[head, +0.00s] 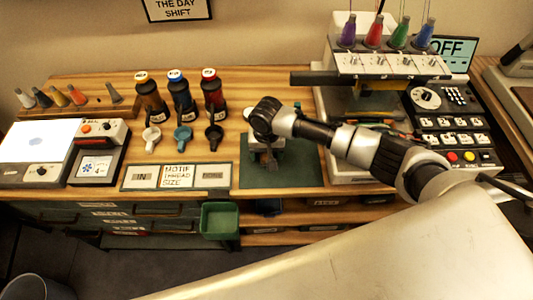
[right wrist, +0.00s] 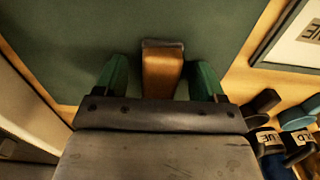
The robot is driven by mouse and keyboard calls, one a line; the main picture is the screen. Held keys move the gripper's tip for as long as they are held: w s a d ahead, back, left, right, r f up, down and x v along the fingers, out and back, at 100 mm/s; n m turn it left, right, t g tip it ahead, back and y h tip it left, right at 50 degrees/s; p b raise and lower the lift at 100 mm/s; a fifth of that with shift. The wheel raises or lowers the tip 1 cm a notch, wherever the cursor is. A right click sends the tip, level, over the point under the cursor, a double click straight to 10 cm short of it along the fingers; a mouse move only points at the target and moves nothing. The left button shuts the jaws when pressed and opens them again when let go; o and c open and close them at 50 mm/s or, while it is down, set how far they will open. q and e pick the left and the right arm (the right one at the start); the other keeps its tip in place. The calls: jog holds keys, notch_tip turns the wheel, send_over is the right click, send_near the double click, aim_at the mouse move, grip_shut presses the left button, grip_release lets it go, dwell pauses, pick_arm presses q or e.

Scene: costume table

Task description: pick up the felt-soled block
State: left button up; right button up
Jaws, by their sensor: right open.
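The felt-soled block (right wrist: 162,74) shows in the right wrist view as a brown block with a dark grey edge at its far end. It is on the dark green mat (right wrist: 60,30), between the two green fingers of my right gripper (right wrist: 161,66). The fingers are open, with a visible gap on each side of the block. In the head view my right gripper (head: 267,155) is low over the green mat (head: 290,180), and it and the wrist largely hide the block. My left gripper is in neither view.
Left of the mat are a thread-size panel (head: 178,176), three scoops with a blue one (head: 183,134) in the middle, and dark bottles (head: 180,95) behind. The embroidery machine (head: 385,65) stands right of the mat. A green bin (head: 220,220) hangs below the table's front edge.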

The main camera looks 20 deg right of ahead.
jog(key=c, duration=1)
jog(key=shift+r, duration=0.15)
jog(key=shift+r, duration=0.6)
notch_tip(320, 180, up, 3)
jog(key=shift+w, duration=0.1)
jog(key=shift+s+d+r+b, duration=0.25)
jog(key=shift+s+d+r, duration=0.35)
jog(key=shift+d+r, duration=0.9)
jog(key=shift+s+d+r+b, duration=0.25)
jog(key=shift+s+d+r, duration=0.4)
jog(key=shift+d, duration=1.6)
jog(key=shift+s+d+r+b, duration=0.25)
jog(key=shift+s+d+r, duration=0.3)
jog(key=shift+d+r, duration=0.95)
